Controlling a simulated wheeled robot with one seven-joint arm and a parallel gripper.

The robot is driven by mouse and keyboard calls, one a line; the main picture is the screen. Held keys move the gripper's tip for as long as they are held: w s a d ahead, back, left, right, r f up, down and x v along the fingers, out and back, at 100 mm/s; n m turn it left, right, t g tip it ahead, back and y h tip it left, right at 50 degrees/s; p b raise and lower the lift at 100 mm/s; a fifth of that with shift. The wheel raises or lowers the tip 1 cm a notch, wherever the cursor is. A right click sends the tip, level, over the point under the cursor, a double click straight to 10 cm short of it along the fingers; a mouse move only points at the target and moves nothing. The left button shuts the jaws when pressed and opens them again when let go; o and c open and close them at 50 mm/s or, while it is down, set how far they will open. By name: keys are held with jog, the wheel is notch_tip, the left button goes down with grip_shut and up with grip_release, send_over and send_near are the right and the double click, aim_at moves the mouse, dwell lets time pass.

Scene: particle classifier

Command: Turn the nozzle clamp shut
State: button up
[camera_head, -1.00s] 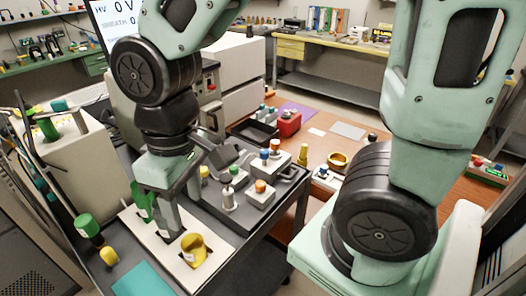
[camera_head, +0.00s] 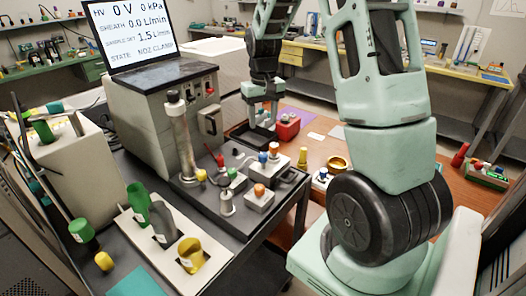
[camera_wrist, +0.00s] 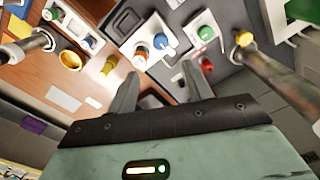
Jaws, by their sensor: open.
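A grey metal column (camera_head: 181,135) with a black cap stands on the dark cart beside the instrument box. A small yellow knob (camera_head: 200,175) sits near its foot, and a red-tipped handle (camera_head: 220,160) is just right of it. I cannot tell for sure which part is the nozzle clamp. My gripper (camera_head: 262,112) is open and empty, to the right of the column and above the black tray (camera_head: 252,138). In the wrist view, the column (camera_wrist: 275,75) and yellow knob (camera_wrist: 243,38) lie right of my open fingers (camera_wrist: 161,88), with the red knob (camera_wrist: 207,65) nearer.
A screen (camera_head: 142,32) reads "STATE NOZ CLAMP". Blocks with blue and orange knobs (camera_head: 260,192) stand on the cart. A white rack (camera_head: 150,245) holds green, grey and yellow containers. A red box (camera_head: 288,127) and gold bowl (camera_head: 338,162) are on the brown table.

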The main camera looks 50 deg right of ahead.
aim_at(263, 154)
notch_tip(263, 154, down, 13)
jog(key=shift+a+r+p, duration=0.1)
jog(key=shift+r+p, duration=0.05)
jog(key=shift+p, duration=0.75)
jog(key=c, duration=1)
